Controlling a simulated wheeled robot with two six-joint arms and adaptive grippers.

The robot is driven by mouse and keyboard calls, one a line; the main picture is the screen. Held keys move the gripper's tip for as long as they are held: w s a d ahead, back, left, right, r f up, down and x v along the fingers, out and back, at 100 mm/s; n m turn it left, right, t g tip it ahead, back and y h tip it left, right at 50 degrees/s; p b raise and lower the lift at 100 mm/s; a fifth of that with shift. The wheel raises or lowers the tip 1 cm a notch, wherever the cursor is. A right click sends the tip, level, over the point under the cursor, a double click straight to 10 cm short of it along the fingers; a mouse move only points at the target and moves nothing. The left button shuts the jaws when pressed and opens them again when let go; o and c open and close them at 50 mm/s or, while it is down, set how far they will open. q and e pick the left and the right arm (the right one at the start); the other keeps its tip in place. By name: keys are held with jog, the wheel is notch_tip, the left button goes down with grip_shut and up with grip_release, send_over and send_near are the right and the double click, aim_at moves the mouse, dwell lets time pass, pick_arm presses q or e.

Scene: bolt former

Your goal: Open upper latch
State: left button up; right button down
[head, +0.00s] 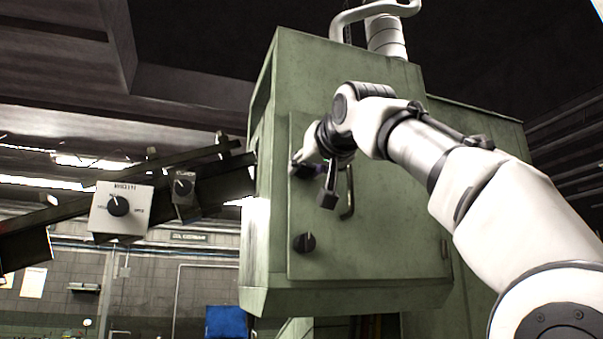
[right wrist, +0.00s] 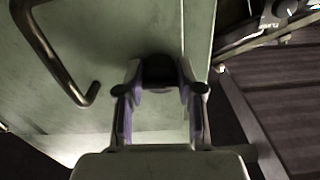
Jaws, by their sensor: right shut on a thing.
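The green machine cabinet has a door (head: 400,240) with two dark latches on its left side. The lower latch (head: 304,242) is a black knob in plain view. The upper latch (right wrist: 158,68) shows as a dark block between my right gripper's fingers in the right wrist view. In the head view the gripper mostly covers it. My right gripper (head: 313,182) is at the door's upper left, shut on the upper latch; its fingers also show in the right wrist view (right wrist: 158,88). My left gripper is not in view.
A dark bar handle (head: 349,196) stands on the door just right of the gripper; it also shows in the right wrist view (right wrist: 45,50). A white control box with a knob (head: 121,210) sits on a sloping dark rail at left. A white pipe (head: 375,10) tops the cabinet.

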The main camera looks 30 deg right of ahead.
jog(key=m, duration=0.5)
jog(key=shift+s+r, duration=0.1)
jog(key=shift+r, duration=0.05)
jog(key=m, duration=0.5)
jog(key=shift+a, duration=0.1)
jog(key=c, duration=0.9)
grip_release()
jog(key=o, duration=0.3)
jog(key=shift+s, duration=0.1)
jog(key=shift+o, duration=0.2)
jog(key=shift+s, duration=0.25)
jog(key=shift+s+b, duration=0.2)
jog(key=shift+b, duration=0.25)
jog(key=b+v, duration=0.3)
jog(key=v, duration=0.4)
